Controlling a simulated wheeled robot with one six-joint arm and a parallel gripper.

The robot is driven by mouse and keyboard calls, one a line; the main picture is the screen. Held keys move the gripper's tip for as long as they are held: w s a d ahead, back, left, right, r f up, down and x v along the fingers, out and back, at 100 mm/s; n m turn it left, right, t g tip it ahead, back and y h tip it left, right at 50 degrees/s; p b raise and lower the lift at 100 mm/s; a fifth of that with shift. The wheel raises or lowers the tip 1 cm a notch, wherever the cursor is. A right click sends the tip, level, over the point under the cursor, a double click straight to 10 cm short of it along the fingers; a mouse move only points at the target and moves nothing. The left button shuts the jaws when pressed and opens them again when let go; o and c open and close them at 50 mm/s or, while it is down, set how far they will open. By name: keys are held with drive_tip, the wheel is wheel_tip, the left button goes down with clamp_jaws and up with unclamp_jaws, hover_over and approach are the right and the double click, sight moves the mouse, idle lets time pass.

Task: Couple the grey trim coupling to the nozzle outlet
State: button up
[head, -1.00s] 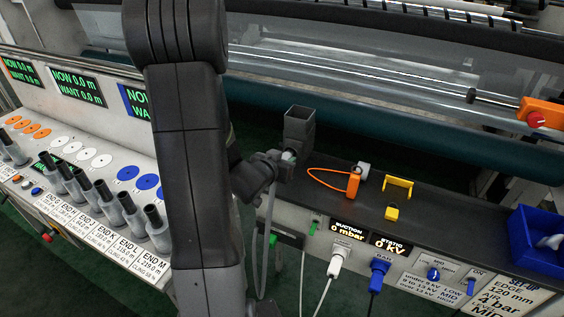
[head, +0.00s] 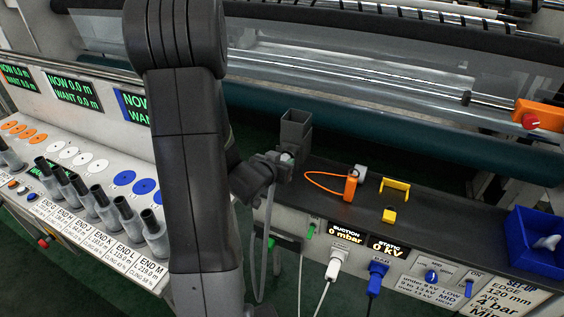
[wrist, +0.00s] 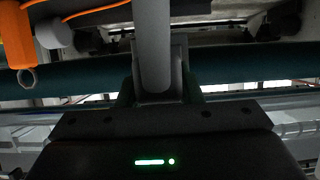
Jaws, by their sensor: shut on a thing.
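My gripper (head: 274,168) is shut on the grey trim coupling, at the end of a grey hose (head: 264,225) hanging down the bench front. In the wrist view a grey cylinder (wrist: 152,45), hose or coupling, runs down between the jaws (wrist: 160,95). The nozzle is a dark grey, square, open-topped duct (head: 296,130) at the left end of the dark shelf. A pale round part (head: 286,157) shows between the gripper and the duct's lower end; I cannot tell if it is coupling or outlet. Whether the two touch is hidden.
An orange tool (head: 351,185) with a cord loop and a yellow bracket (head: 394,185) lie on the shelf (head: 450,215). A blue bin (head: 535,250) stands at the right. A teal roller (head: 400,130) runs behind. White and blue plugs (head: 334,265) sit on the front panel.

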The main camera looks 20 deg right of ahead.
drive_tip(key=shift+w+d, duration=0.15)
drive_tip(key=o, duration=1.1)
drive_tip(key=v, duration=1.3)
drive_tip(key=shift+s+a+r+p, duration=0.15)
drive_tip(key=shift+s+a+p, duration=0.1)
drive_tip(key=shift+p, duration=0.15)
